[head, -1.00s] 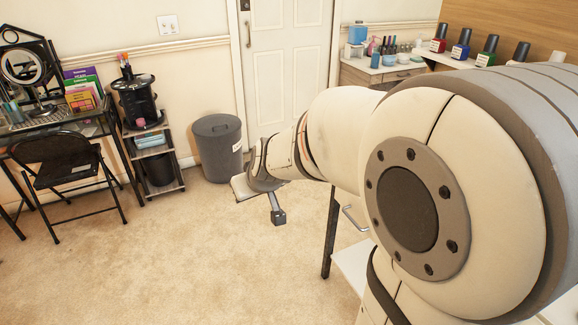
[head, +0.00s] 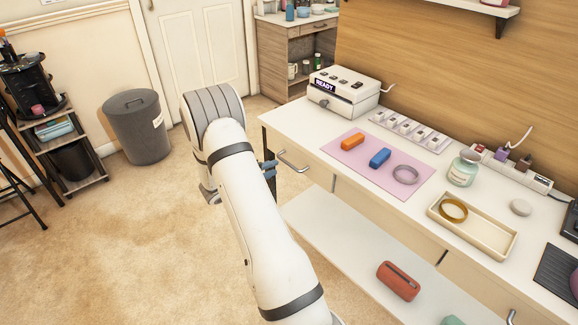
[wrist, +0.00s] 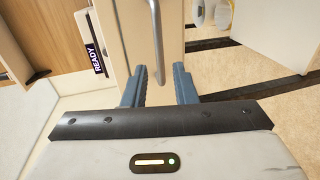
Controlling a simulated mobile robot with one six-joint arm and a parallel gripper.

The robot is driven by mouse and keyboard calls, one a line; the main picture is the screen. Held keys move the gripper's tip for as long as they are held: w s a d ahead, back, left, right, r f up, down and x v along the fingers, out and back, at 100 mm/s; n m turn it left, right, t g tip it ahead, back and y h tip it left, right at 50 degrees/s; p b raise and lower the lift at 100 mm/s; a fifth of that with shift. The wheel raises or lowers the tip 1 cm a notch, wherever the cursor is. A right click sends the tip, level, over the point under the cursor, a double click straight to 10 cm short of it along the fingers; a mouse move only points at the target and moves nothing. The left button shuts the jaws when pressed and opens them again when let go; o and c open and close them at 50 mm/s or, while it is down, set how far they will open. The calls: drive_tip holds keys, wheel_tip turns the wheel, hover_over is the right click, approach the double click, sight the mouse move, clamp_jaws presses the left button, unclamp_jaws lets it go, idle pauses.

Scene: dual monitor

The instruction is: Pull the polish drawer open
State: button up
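The desk (head: 275,122) has a pale drawer (head: 318,178) at its left end, with a silver bar handle (head: 292,162); the drawer looks shut. No label on it can be read. In the wrist view the handle (wrist: 155,45) stands upright in front of the drawer front (wrist: 173,30). My gripper (head: 268,168) is just left of the handle in the head view. In the wrist view my gripper (wrist: 159,72) is open, its blue-grey fingers apart and roughly lined up either side of the handle's lower end. Contact with the handle cannot be told.
On the desk are a white box reading READY (head: 343,92), a pink mat (head: 345,165) with small items, a tray (head: 480,238) and a jar (head: 463,170). A lower shelf (head: 335,240) holds a red case (head: 398,281). Carpet to the left is clear up to a bin (head: 137,127).

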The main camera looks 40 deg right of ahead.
sight(287, 162)
drive_tip(key=b+x, duration=0.1)
drive_tip(key=x, duration=0.6)
drive_tip(key=shift+d, duration=0.25)
drive_tip(key=shift+c, duration=0.6)
clamp_jaws()
